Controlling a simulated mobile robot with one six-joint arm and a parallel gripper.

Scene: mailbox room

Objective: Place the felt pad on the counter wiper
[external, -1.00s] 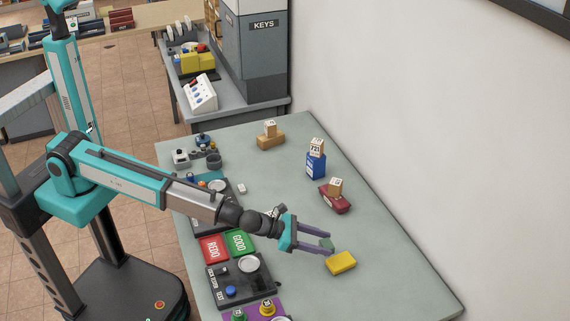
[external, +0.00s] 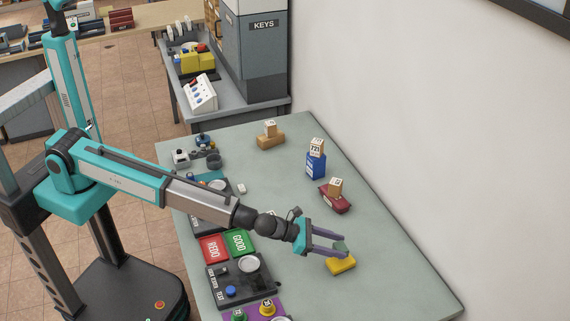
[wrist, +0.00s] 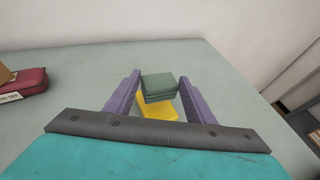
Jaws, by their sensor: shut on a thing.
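My gripper (external: 343,250) is shut on the felt pad (external: 340,245), a small dark green block. In the wrist view the felt pad (wrist: 159,87) sits between the two purple fingers. The counter wiper is most likely the yellow block (external: 341,265) lying on the counter. The felt pad is over the yellow block in the external view. In the wrist view the yellow block (wrist: 157,110) shows partly below and behind the pad. I cannot tell whether the pad touches it.
The grey-green counter (external: 390,250) is clear to the right of the yellow block. A dark red item (external: 335,201) with a wooden cube on it lies farther back, near a blue box (external: 316,165). REDO (external: 213,249) and GOOD (external: 239,243) trays lie to the left.

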